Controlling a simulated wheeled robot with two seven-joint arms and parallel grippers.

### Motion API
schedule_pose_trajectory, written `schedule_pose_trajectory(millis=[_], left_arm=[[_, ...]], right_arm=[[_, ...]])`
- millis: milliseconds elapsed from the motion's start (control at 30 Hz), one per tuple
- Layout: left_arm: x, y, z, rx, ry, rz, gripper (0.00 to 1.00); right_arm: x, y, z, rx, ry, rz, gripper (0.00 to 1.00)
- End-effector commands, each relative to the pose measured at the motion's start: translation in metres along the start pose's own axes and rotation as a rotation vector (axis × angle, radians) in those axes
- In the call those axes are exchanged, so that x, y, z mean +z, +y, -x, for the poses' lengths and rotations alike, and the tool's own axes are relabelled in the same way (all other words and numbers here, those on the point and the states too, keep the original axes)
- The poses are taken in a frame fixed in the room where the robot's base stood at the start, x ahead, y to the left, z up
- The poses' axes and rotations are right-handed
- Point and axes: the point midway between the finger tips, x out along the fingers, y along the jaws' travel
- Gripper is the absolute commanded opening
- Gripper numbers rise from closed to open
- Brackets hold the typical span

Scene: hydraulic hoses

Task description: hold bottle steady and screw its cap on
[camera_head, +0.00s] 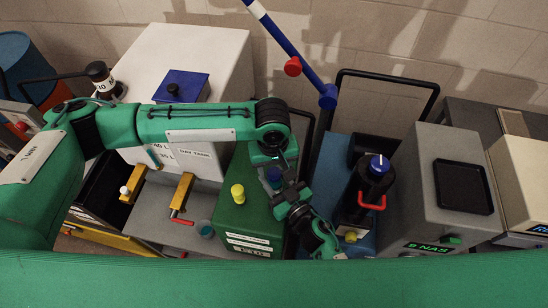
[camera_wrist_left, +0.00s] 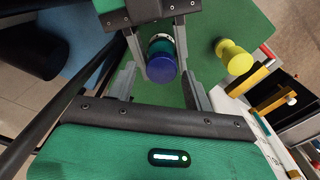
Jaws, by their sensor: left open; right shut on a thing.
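A small teal bottle (camera_wrist_left: 161,46) with a dark blue cap (camera_wrist_left: 160,69) faces the left wrist camera. The cap sits over the bottle's end; I cannot tell how tightly. My right gripper (camera_wrist_left: 158,32) is shut on the bottle, one finger on each side. My left gripper (camera_wrist_left: 158,80) is open, its fingers on either side of the cap with visible gaps. In the head view, the left gripper (camera_head: 270,156) points down above the cap (camera_head: 273,174), and the right gripper (camera_head: 283,190) reaches in from below right. The bottle is mostly hidden there.
A green box (camera_head: 235,218) with a yellow knob (camera_head: 237,194) stands beneath the grippers. A blue unit (camera_head: 335,165) with a dark cylinder and red handle (camera_head: 372,202) is to the right. A white cabinet (camera_head: 215,55) stands behind my left arm.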

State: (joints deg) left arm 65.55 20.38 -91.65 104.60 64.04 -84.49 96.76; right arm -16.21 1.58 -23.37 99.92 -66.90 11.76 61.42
Motion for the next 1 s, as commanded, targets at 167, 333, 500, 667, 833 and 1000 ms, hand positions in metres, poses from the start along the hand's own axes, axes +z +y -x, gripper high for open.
schedule_pose_trajectory(millis=[167, 333, 500, 667, 833, 1000], left_arm=[[0.0000, 0.0000, -0.0124, 0.000, 0.001, -0.001, 0.52], [-0.0001, 0.0001, -0.0141, 0.001, 0.001, -0.001, 0.52], [0.0001, 0.0002, -0.0139, 0.001, 0.001, -0.001, 0.44], [0.0002, 0.0004, -0.0137, 0.002, 0.001, -0.001, 0.13], [0.0004, 0.0008, -0.0134, 0.003, 0.001, -0.001, 0.06], [0.0007, 0.0011, -0.0135, 0.004, -0.001, -0.062, 0.06]], right_arm=[[-0.0002, 0.0000, 0.0000, 0.000, 0.000, 0.000, 0.00], [-0.0002, 0.0000, 0.0000, 0.000, 0.000, 0.000, 0.00], [-0.0001, 0.0000, 0.0000, 0.000, 0.000, 0.000, 0.00], [-0.0002, -0.0003, -0.0001, -0.001, 0.000, 0.000, 0.00], [-0.0003, -0.0008, -0.0002, -0.001, 0.001, 0.000, 0.00], [-0.0003, -0.0012, -0.0003, -0.002, 0.001, 0.000, 0.00]])
